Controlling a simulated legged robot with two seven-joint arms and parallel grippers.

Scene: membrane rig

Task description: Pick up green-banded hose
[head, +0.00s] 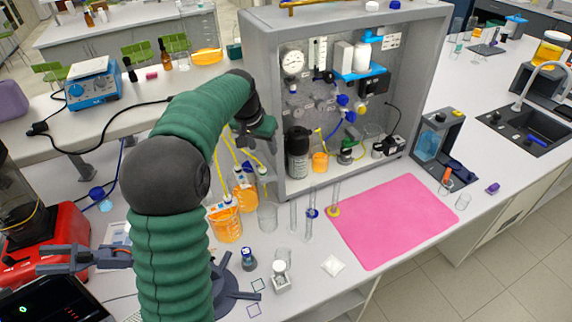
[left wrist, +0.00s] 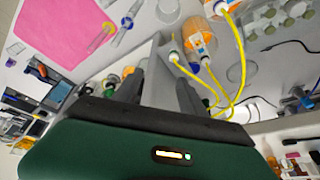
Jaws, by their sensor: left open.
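Yellow hoses (head: 243,150) hang in front of the rig's left side, above orange-filled vessels. One hose end (head: 262,171) has a small white fitting with what looks like a green band; it also shows in the left wrist view (left wrist: 174,57). Another hose fitting (left wrist: 205,62) lies beside it against an orange bottle. My left gripper (head: 248,138) is near the rig's front left edge, partly hidden by its own arm. In the left wrist view its fingers (left wrist: 160,78) are apart with nothing held; the hoses are to their right.
The grey rig cabinet (head: 345,20) stands close behind my left gripper. An orange beaker (head: 227,226), a clear beaker (head: 267,216) and upright glass tubes (head: 308,213) stand below. A pink mat (head: 395,220) offers clear room to the right.

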